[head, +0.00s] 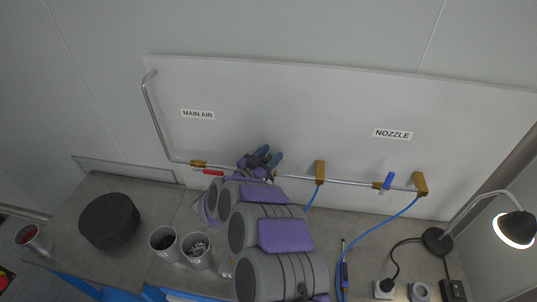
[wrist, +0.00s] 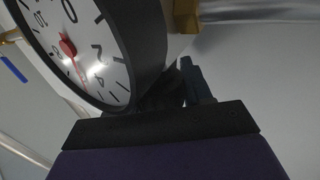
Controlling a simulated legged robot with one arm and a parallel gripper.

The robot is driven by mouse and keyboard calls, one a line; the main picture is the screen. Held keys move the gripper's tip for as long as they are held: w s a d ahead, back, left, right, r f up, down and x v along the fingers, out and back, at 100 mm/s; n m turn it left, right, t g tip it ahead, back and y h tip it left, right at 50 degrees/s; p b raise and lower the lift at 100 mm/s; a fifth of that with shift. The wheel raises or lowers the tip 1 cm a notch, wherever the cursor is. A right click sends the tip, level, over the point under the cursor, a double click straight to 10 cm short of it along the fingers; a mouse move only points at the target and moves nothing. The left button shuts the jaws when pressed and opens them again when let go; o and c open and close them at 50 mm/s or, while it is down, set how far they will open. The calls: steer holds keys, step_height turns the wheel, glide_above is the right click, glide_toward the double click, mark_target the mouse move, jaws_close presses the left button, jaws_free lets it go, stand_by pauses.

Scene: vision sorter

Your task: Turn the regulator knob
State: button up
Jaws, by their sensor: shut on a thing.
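My gripper (head: 262,160) is at the pipe on the back panel, between the red-handled valve and the brass block. It is around the regulator, shut on what appears to be its knob. The knob itself is mostly hidden by the fingers and cannot be made out clearly. In the wrist view a round pressure gauge (wrist: 82,45) with a white dial and red needle fills the upper left, close to my gripper (wrist: 185,88). One dark finger shows beside the gauge's black rim.
A red lever valve (head: 208,172) is left of my gripper; a brass block (head: 320,171) and a blue-handled valve (head: 388,181) are to the right. Blue hoses (head: 373,231) hang to the bench. Grey cups (head: 165,243), a black round thing (head: 109,220) and a lamp (head: 515,229) stand around.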

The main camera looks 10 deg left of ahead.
steer(key=shift+a+r+m+g+h+b, duration=0.15)
steer(key=shift+m+g+h+b, duration=0.15)
steer(key=shift+m+g+h, duration=0.65)
steer(key=shift+r+h, duration=0.1)
steer(key=shift+h, duration=0.35)
steer(key=o, duration=0.9)
steer(key=shift+o, duration=0.2)
